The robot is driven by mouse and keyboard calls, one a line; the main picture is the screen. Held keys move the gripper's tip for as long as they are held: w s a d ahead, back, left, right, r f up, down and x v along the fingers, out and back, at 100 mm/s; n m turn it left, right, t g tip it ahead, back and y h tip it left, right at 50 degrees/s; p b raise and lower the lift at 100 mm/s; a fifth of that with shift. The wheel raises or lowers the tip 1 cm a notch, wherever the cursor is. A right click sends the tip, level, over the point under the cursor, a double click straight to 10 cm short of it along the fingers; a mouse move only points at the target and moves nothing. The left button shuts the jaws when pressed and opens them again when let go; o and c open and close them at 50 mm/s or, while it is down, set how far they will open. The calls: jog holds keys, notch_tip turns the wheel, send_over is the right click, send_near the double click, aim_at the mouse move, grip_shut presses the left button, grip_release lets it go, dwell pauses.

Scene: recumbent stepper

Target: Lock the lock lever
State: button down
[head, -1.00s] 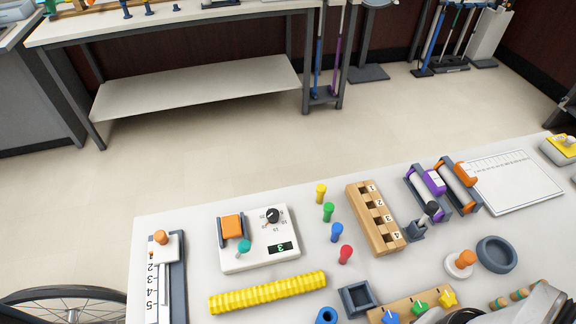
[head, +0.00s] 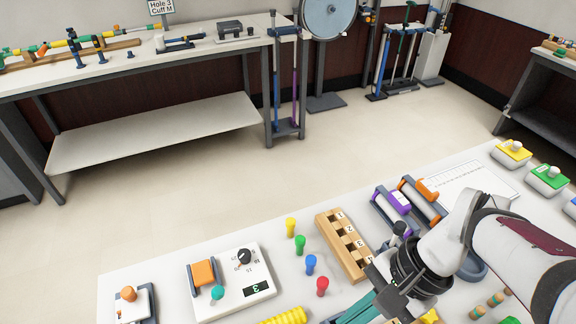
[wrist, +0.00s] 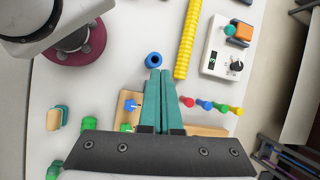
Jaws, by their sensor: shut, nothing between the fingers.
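No part is marked as the lock lever, so I cannot tell for sure which it is. A white box (head: 258,290) at the front left carries an orange block (head: 203,273), a teal-knobbed lever (head: 217,293), a black dial (head: 244,257) and a display reading 3. The box also shows in the wrist view (wrist: 222,55) at upper right, with its teal knob (wrist: 230,30). A black-knobbed lever (head: 399,229) stands behind the wooden block, partly hidden by my arm. My gripper (wrist: 160,73) has teal fingers shut together and empty; it is apart from the white box.
Coloured pegs (head: 311,264) and a numbered wooden block (head: 333,236) stand between the white box and my arm. A yellow ridged bar (wrist: 187,40) and a blue ring (wrist: 153,60) lie near the fingertips. An orange-knobbed slider (head: 128,294) is at far left.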

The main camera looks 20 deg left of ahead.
aim_at(215, 297)
jog(key=w+a+f+m+g+y, duration=0.4)
jog(key=w+a+f+y, duration=0.1)
jog(key=w+a+f, duration=0.6)
notch_tip(215, 297, down, 2)
jog(key=shift+a+f+y, duration=0.1)
jog(key=shift+a+y, duration=0.2)
jog(key=shift+a, duration=0.4)
jog(key=x, duration=0.9)
jog(key=shift+s+a, duration=0.1)
jog(key=shift+s, duration=0.05)
jog(key=a, duration=0.1)
jog(key=s+a, duration=0.2)
jog(key=shift+r, duration=0.3)
jog(key=shift+s+a+r+m, duration=0.15)
jog(key=shift+a+m, duration=0.1)
jog(key=shift+m, duration=0.05)
jog(key=shift+s+a+r, duration=0.15)
jog(key=shift+r, duration=0.05)
